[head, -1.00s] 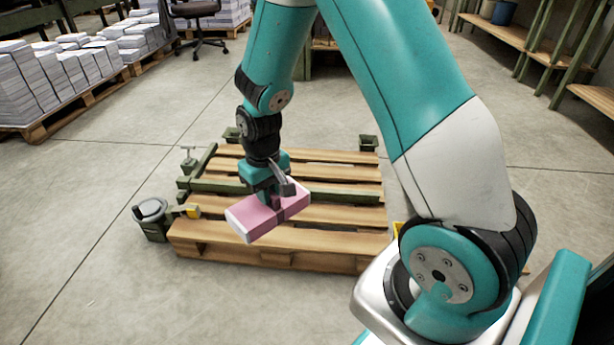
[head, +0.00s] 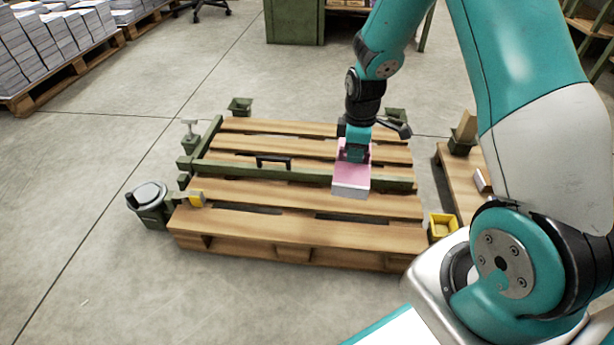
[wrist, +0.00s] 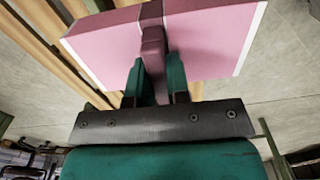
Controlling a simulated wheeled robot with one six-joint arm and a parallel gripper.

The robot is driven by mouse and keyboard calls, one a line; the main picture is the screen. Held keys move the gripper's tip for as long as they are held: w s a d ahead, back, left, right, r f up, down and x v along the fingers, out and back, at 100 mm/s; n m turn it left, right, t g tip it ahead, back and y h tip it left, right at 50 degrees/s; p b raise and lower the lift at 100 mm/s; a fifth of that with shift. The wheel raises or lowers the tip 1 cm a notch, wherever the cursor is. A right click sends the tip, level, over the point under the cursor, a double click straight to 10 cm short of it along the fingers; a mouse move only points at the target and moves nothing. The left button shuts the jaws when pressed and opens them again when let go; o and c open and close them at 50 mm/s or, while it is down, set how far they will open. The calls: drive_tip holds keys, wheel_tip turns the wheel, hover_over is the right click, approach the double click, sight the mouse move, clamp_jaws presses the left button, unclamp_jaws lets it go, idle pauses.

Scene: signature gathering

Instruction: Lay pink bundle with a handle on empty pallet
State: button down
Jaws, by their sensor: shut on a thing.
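The pink bundle (head: 352,176), with white page edges, hangs from my gripper (head: 355,150) over the right part of the wooden pallet (head: 250,226). In the wrist view my gripper (wrist: 156,80) is shut on the handle (wrist: 153,45) of the pink bundle (wrist: 210,38), with one finger on each side. The bundle seems to be held above the slats; the gap below it cannot be judged well. The pallet carries no other bundles. A green frame (head: 230,172) with a dark handle lies across its slats.
A dark bin with a round grey top (head: 150,196) stands at the pallet's left. A yellow tray (head: 443,225) and a low wooden stand (head: 459,187) are at its right. A pallet of paper stacks (head: 40,45) is at the far left. Floor in front is clear.

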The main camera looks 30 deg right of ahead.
drive_tip(key=shift+n, duration=0.4)
drive_tip(key=f+b, duration=0.3)
drive_tip(key=f, duration=0.3)
drive_tip(key=f+b, duration=0.4)
drive_tip(key=f, duration=0.3)
drive_tip(key=f+b, duration=0.4)
drive_tip(key=f, duration=0.3)
drive_tip(key=shift+d+f, duration=0.25)
drive_tip(key=shift+f, duration=0.15)
drive_tip(key=c, duration=1.1)
unclamp_jaws()
